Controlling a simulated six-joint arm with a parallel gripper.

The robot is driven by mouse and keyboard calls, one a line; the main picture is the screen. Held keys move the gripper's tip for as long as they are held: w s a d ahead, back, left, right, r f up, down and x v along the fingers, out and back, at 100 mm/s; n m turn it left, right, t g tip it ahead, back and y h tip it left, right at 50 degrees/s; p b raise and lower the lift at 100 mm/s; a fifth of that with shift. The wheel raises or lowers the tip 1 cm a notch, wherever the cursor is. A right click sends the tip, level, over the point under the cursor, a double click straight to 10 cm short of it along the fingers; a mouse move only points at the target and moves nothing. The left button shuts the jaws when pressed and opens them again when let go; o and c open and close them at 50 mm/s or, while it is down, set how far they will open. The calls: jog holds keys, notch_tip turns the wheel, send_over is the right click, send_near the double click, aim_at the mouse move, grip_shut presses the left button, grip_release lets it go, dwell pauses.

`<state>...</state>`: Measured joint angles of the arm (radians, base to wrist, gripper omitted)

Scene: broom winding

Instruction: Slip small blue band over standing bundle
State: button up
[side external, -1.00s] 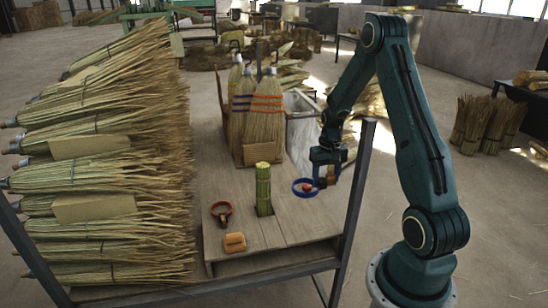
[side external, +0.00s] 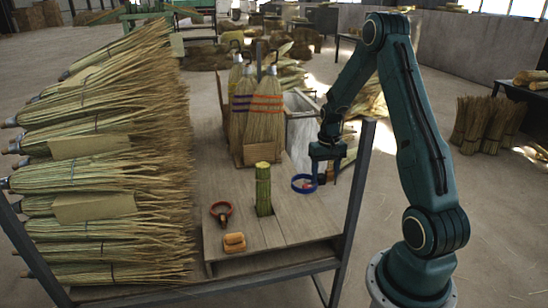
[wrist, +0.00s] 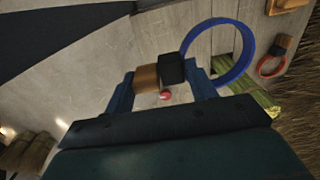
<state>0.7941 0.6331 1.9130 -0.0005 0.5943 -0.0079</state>
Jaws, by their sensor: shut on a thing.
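The small blue band (side external: 304,192) is a ring on a tan and black block. It is held to the right of the standing bundle, above the wooden board, and shows as a full loop in the wrist view (wrist: 252,45). My gripper (side external: 326,178) is shut on the block; in the wrist view its blue fingers (wrist: 160,80) lie on both sides of it. The bundle (side external: 263,190) is a green straw bunch with a yellow cut top, upright on the board. In the wrist view it (wrist: 255,98) is partly hidden by my gripper. The band is apart from it.
An orange-red ring with a handle (side external: 221,212) and an orange-tan block (side external: 234,243) lie left of the bundle. Tied brooms (side external: 264,115) stand behind. Stacked brooms (side external: 100,160) fill the left, and a metal post (side external: 355,190) rises at the right.

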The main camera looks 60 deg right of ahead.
jog(key=w+d+r, duration=0.1)
jog(key=w+r, duration=0.2)
jog(key=w, duration=0.5)
jog(key=w+d+r, duration=0.1)
jog(key=w+r, duration=0.3)
jog(key=w, duration=0.5)
jog(key=shift+w+d+r, duration=0.15)
jog(key=shift+w, duration=0.05)
jog(key=shift+f, duration=0.2)
notch_tip(320, 180, down, 15)
jog(key=shift+s+f, duration=0.2)
jog(key=shift+f, duration=2.1)
jog(key=shift+w+f, duration=0.2)
jog(key=shift+f, duration=0.65)
jog(key=shift+a+f, duration=0.15)
jog(key=shift+f, duration=1.2)
jog(key=shift+a+f, duration=0.1)
jog(key=shift+f, duration=1.25)
